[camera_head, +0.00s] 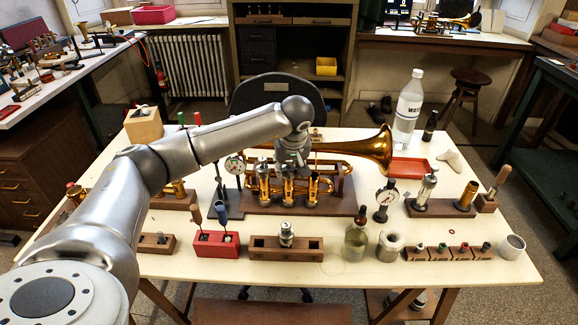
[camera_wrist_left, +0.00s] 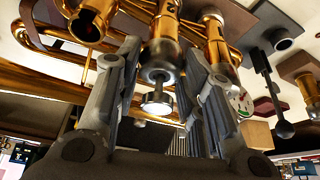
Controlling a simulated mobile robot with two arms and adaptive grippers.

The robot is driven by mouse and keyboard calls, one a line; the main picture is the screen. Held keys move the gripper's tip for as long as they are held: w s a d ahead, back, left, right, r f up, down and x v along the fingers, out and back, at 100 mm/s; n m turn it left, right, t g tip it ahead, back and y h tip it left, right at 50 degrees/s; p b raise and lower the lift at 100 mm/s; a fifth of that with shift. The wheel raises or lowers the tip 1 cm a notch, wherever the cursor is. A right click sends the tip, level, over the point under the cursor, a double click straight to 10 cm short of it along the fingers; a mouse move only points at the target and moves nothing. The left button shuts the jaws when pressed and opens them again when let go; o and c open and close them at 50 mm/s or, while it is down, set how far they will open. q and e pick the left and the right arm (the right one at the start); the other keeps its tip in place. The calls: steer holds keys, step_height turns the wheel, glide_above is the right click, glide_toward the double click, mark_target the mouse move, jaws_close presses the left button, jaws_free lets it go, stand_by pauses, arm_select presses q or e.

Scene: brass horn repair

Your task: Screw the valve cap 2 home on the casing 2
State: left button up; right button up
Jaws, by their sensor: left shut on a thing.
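The brass horn (camera_head: 350,150) lies across a wooden stand in the middle of the bench. Its upright valve casings stand in a row, and casing 2 (camera_head: 288,190) is the middle one. In the left wrist view, casing 2 (camera_wrist_left: 163,42) shows between my fingers. The silver valve cap 2 (camera_wrist_left: 158,72) is at its end, with a stem and round button beyond. My left gripper (camera_head: 290,160) comes down over the casing from above. It also shows in the left wrist view (camera_wrist_left: 160,68), shut on the cap, fingertips at either side. Thread engagement cannot be seen. My right gripper is out of view.
In front stand a wooden block (camera_head: 262,254) with a silver part, a red block (camera_head: 217,250) with tools and a glass bottle (camera_head: 356,240). A water bottle (camera_head: 408,108) stands behind.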

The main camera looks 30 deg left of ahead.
arm_select(q)
steer(key=m+t+h, duration=0.1)
steer(key=m, duration=0.3)
steer(key=shift+a+m, duration=0.15)
steer(key=shift+m, duration=0.15)
steer(key=shift+h, duration=0.3)
steer(key=shift+m, duration=0.3)
steer(key=m+h, duration=0.2)
steer(key=m, duration=0.3)
steer(key=o, duration=1.2)
steer(key=shift+r, duration=0.1)
